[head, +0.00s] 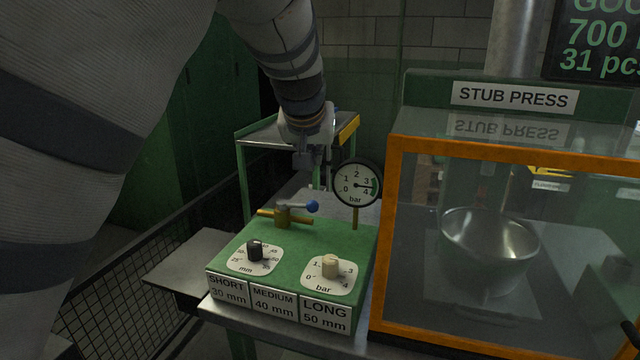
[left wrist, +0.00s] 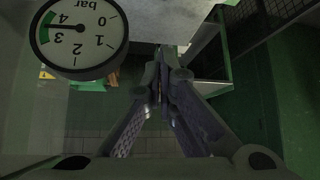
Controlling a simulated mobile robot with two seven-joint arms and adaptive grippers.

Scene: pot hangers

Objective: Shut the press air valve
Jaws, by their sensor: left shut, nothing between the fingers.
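The air valve (head: 283,214) is a brass body on a short brass pipe on the green panel top. Its grey lever ends in a blue knob (head: 312,206) and points right, roughly along the pipe. The round pressure gauge (head: 357,185) stands to the right, its needle between 3 and 4 bar; it also shows upside down in the left wrist view (left wrist: 78,38). My left gripper (head: 312,170) hangs behind the valve, apart from the lever. In the left wrist view its fingers (left wrist: 165,80) are together and empty. The valve is not visible there. My right gripper is out of view.
The panel (head: 230,288) carries a black knob (head: 255,250) and a cream knob (head: 330,266). The orange-framed press guard (head: 391,230) stands close on the right, with a metal bowl (head: 489,250) behind its pane. A metal stand (head: 243,165) is behind; mesh fencing (head: 110,290) is left.

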